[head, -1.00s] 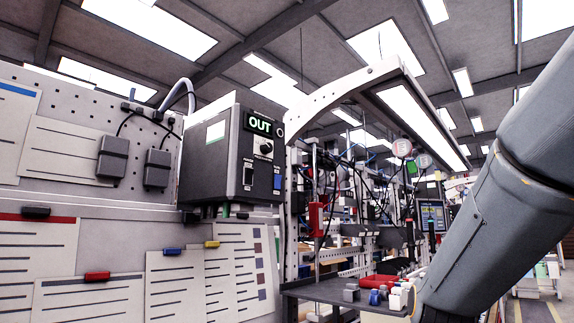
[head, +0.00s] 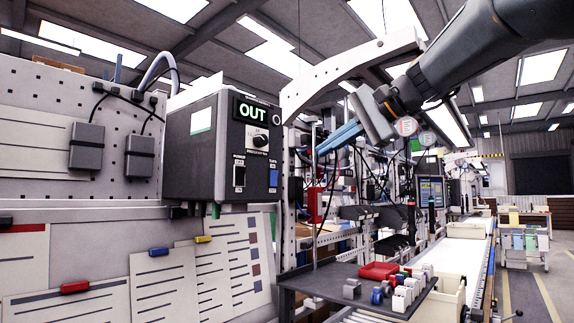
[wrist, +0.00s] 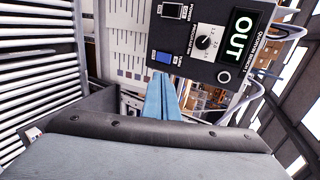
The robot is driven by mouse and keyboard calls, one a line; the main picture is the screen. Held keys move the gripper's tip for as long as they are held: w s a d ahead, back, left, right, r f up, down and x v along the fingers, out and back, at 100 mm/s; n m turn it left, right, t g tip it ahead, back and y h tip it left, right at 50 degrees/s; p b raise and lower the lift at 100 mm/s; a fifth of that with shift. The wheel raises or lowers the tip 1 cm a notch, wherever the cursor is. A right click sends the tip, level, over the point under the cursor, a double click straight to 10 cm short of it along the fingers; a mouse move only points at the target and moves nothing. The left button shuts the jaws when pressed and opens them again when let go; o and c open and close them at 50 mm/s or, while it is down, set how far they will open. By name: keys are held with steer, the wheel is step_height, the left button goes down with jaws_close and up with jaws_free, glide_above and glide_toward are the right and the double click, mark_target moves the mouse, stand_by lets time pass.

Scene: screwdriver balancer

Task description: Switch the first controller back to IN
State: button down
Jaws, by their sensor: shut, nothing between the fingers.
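The controller (head: 205,150) is a grey box with a dark front panel, and its green display (head: 257,111) reads OUT. The panel carries a knob (head: 260,140), a black power switch (head: 239,176) and a blue switch (head: 273,178). My gripper (head: 322,151) has blue fingers, shut and empty, in the air right of the panel, pointing toward it. In the wrist view the fingertips (wrist: 163,77) appear just below the blue switch (wrist: 161,58), with the display (wrist: 238,38) turned sideways at upper right. I cannot tell the gap in depth; no contact shows.
A pegboard (head: 50,90) with two dark boxes and hanging paper sheets stands left of the controller. A white curved frame (head: 340,70) rises behind my gripper. A dark shelf (head: 335,285) with a red tray and small parts lies below right.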

steer(key=shift+a, duration=0.15)
steer(key=p, duration=0.3)
glide_toward(275, 173)
step_height(275, 173, down, 3)
steer(key=w+a, duration=0.1)
steer(key=shift+w+a+r+p, duration=0.15)
steer(key=shift+w+a+p, duration=0.25)
steer(key=shift+w+a, duration=0.3)
steer(key=shift+w+a+r+p, duration=0.15)
steer(key=shift+w+a+p, duration=0.25)
steer(key=shift+w+a, duration=0.3)
steer(key=shift+w+d, duration=0.1)
